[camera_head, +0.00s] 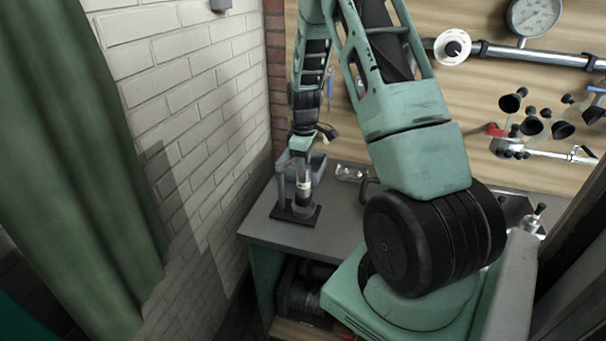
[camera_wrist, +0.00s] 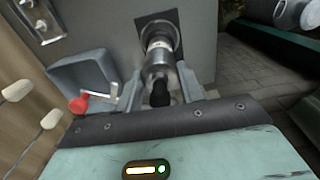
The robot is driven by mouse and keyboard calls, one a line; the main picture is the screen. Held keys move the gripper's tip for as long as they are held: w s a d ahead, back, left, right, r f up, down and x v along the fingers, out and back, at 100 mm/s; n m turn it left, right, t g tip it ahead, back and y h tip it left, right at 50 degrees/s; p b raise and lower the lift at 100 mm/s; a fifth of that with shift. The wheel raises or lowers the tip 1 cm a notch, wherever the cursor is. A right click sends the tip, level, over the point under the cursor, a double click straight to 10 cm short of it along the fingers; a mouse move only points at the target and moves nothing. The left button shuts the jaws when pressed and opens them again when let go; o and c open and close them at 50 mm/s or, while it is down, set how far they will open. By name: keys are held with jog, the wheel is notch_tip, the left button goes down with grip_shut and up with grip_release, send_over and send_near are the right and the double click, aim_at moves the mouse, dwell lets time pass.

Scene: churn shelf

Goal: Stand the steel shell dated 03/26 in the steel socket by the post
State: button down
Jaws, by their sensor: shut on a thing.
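The steel shell (camera_head: 304,190) is a short upright metal cylinder with a pale label band, whose date is too small to read. My gripper (camera_head: 303,176) is shut on its upper part from above. In the wrist view, the shell (camera_wrist: 158,57) sits between the gripper's grey fingers (camera_wrist: 159,78). Below it is a black base plate (camera_head: 312,217) with a grey post (camera_head: 283,188) at its left in the head view. The shell stands over the plate, at the socket's place. The socket is mostly hidden, so I cannot tell whether the shell is fully seated.
The grey bench top (camera_head: 335,235) is clear to the right of the plate. A white brick wall (camera_head: 205,110) is close on the left.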

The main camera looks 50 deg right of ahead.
aim_at(304, 183)
jog(key=shift+f+p, duration=0.55)
jog(key=shift+f, duration=1.3)
jog(key=shift+f, duration=0.2)
jog(key=c, duration=0.9)
grip_release()
jog(key=shift+r, duration=0.1)
